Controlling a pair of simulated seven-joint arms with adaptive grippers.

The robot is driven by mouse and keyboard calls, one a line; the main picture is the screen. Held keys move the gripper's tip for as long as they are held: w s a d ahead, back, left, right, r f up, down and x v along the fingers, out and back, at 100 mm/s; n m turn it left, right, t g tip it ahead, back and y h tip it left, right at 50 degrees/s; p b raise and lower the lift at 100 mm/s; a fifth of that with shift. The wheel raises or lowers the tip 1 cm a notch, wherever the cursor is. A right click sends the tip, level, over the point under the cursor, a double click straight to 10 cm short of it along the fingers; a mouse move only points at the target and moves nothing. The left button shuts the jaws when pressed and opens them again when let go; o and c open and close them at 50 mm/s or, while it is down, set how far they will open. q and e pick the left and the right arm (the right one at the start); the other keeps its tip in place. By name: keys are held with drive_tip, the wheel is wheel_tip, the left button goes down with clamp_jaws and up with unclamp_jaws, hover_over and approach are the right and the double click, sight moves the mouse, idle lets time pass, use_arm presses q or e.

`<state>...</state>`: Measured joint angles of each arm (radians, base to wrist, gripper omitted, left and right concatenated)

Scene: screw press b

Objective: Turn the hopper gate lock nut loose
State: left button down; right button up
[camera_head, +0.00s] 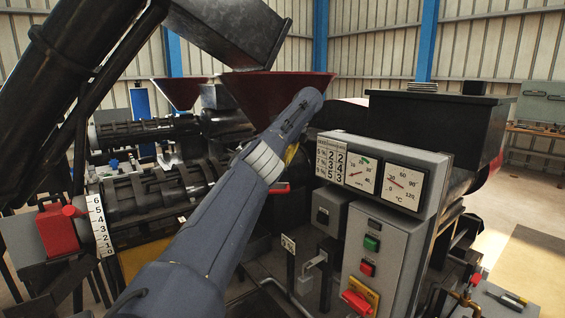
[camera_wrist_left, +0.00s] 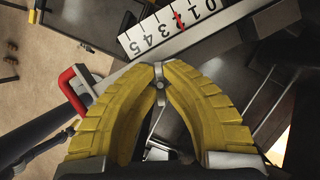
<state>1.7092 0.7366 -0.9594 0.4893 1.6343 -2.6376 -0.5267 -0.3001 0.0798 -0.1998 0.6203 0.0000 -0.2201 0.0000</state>
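In the wrist view, my left gripper (camera_wrist_left: 160,72) has two yellow ribbed fingers arching together, with their tips almost meeting. A small silver metal piece, apparently the lock nut (camera_wrist_left: 160,77), sits between the tips, and they look closed on it. Beyond it is a white gate scale (camera_wrist_left: 180,27) with black numbers and a red pointer. In the head view, my left arm hides most of the gripper; only a bit of yellow (camera_head: 290,153) shows below the dark red hopper (camera_head: 275,92). The nut is hidden there. My right gripper is in neither view.
A red handle (camera_wrist_left: 75,92) is left of the fingers in the wrist view. In the head view, a grey control box (camera_head: 385,235) with gauges and buttons stands right of my arm. Black press barrels (camera_head: 155,192) lie to the left.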

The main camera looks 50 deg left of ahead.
use_arm(q)
drive_tip(key=shift+f+n, duration=0.1)
drive_tip(key=shift+n, duration=0.4)
drive_tip(key=shift+g, duration=0.3)
drive_tip(key=c, duration=1.5)
unclamp_jaws()
drive_tip(key=shift+m, duration=0.4)
